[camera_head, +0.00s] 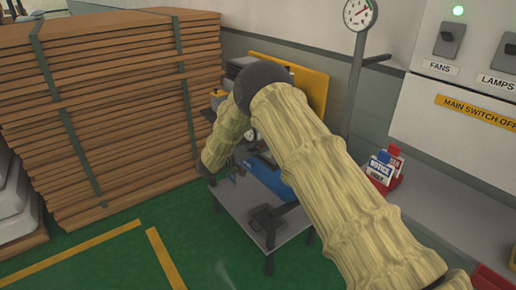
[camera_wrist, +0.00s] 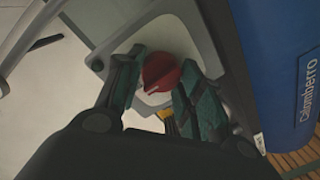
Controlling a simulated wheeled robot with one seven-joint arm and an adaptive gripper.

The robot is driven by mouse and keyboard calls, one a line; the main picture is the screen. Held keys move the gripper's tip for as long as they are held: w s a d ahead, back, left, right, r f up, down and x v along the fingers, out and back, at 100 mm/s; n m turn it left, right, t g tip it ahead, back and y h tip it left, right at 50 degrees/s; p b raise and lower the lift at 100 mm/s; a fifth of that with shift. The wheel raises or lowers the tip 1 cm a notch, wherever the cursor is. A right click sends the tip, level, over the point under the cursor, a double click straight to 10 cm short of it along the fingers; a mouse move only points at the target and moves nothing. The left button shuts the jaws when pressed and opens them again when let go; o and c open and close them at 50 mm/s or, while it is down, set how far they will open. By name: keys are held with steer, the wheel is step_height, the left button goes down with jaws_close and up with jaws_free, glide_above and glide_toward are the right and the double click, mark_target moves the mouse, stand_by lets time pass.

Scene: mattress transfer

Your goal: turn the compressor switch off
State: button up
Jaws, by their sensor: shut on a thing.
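The compressor shows as a blue tank (camera_wrist: 285,75) with lettering at the right of the wrist view; part of the blue tank also shows behind my arm in the head view (camera_head: 266,178). Beside the tank, the red switch knob (camera_wrist: 163,73) sits on a pale plate with a grey rim. My gripper (camera_wrist: 160,78) has its dark green fingers on either side of the knob and is shut on it. In the head view my arm hides the switch.
The compressor stands on a small grey table (camera_head: 289,257). A tall stack of brown boards (camera_head: 105,105) stands to its left. A gauge (camera_head: 360,13) on a post, a wall panel (camera_head: 458,80) with switches, and red-framed signs (camera_head: 381,170) are to the right. Green floor is clear in front.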

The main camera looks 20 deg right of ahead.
steer(key=o, duration=1)
steer(key=v, duration=1.2)
steer(key=shift+s, duration=0.1)
